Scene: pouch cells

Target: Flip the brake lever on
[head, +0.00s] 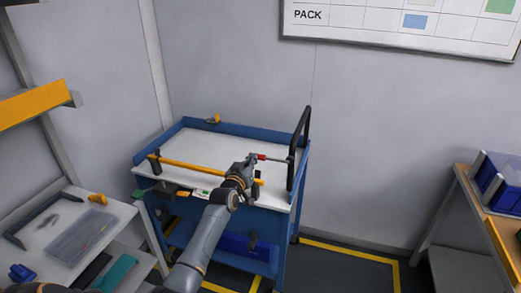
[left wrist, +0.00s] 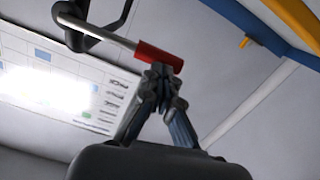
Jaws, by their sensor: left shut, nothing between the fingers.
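The brake lever has a red grip (head: 262,157) on a thin metal rod and sits by the cart's black push handle (head: 300,140). In the head view the lever lies nearly level, its red end pointing left. My left gripper (head: 252,159) is shut and empty at the red end. In the left wrist view the red grip (left wrist: 158,57) is just beyond my closed fingertips (left wrist: 160,72), touching or very close; I cannot tell which. The rod (left wrist: 105,33) runs from the grip up to a dark mount by the handle. My right gripper is not in view.
The blue cart (head: 160,135) has a white top (head: 195,148) with an orange bar (head: 190,165) across its front. A side table (head: 50,240) with a clear bin stands at left. A rack with blue bins (head: 490,180) stands at right. A wall board (head: 400,25) hangs behind.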

